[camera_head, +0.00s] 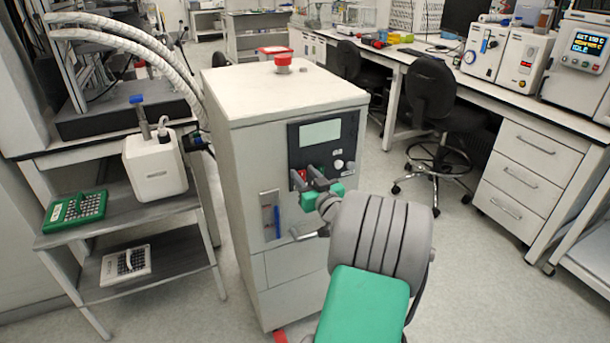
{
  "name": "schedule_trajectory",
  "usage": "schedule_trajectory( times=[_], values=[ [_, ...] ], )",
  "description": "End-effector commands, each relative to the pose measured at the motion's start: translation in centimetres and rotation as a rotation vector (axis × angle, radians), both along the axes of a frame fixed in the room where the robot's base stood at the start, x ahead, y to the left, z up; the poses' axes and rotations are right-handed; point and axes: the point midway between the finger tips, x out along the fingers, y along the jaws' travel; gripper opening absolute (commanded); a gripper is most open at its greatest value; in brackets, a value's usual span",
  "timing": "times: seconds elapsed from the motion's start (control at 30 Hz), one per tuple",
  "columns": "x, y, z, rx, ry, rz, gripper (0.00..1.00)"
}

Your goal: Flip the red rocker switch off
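The red rocker switch (302,174) is a small red patch at the lower left of the dark control panel (345,137) on the white cabinet. My gripper (306,176) is right in front of it, at the lower left of the panel. Its two dark grey fingers stand apart, with the red showing between and behind them. The fingers partly hide the switch, so its position and any touch cannot be told.
A red mushroom button (283,62) sits on the cabinet top. A shelf cart (130,215) stands at left. A black chair (433,100) and a long bench are at right, with open floor between.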

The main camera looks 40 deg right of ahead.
Motion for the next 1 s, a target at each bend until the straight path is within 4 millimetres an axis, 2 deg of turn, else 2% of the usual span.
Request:
schedule_trajectory(
  times=[0.07, 0.43, 0.73, 1.0],
  values=[
    [0.0, 0.0, 0.0, 0.0, 0.0, 0.0, 0.3],
    [0.0, 0.0, 0.0, 0.0, 0.0, 0.0, 0.0],
    [0.0, 0.0, -0.1, 0.0, 0.0, 0.0, 0.0],
    [-0.1, -0.1, -1.1, -0.019, -0.056, -0.002, 0.0]
  ],
)
